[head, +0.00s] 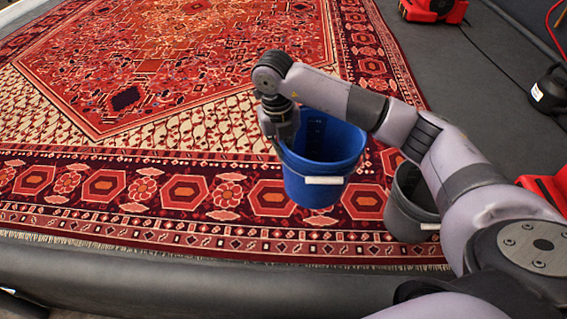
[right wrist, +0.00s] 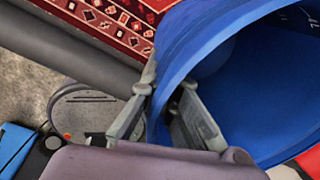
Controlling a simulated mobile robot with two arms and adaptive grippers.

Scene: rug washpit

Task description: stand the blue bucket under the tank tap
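The blue bucket (head: 322,165) is upright in front of the patterned rug in the head view, with its white-gripped handle hanging at the front. Whether its base touches the rug cannot be told. My right gripper (head: 285,138) is at its left rim. In the right wrist view, the fingers of this gripper (right wrist: 168,92) lie on either side of the wall of the bucket (right wrist: 255,95), one outside and one inside, and appear closed on it. The bucket's inside looks empty where it shows. The tank tap is not in view. My left gripper is not in view.
A dark grey bucket (head: 408,212) stands just right of the blue one, partly behind my right arm. The large red rug (head: 150,60) covers the left and middle. Red equipment (head: 435,10) and a black container (head: 549,90) stand on the grey floor at right.

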